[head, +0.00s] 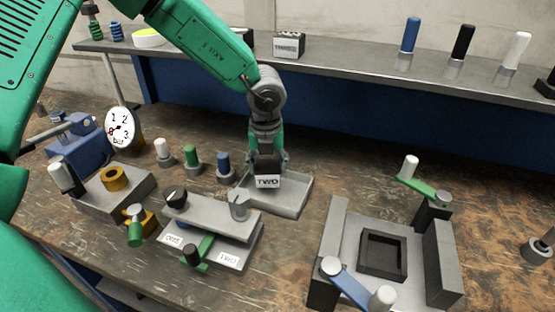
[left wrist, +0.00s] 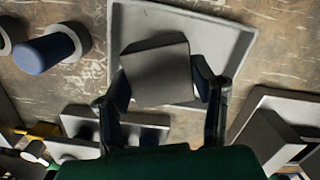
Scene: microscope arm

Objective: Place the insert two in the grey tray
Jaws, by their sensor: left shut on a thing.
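Insert two is a dark block with a white label reading TWO (head: 267,181). It shows as a grey block in the left wrist view (left wrist: 158,72). My left gripper (head: 267,162) points down and is shut on the insert, with one finger on each side of it. The grey tray (head: 291,205) is a shallow, low-rimmed tray on the bench; it also shows in the left wrist view (left wrist: 236,38). The insert is over the tray's area; I cannot tell whether it touches the tray floor. My right gripper is not in view.
Blue (head: 224,165), green (head: 192,158) and white (head: 163,151) pegs stand left of the tray. A fixture labelled TWO (head: 212,225) is in front. A larger fixture with a square recess (head: 384,254) stands right. A shelf (head: 345,65) with an insert labelled THREE (head: 287,46) runs behind.

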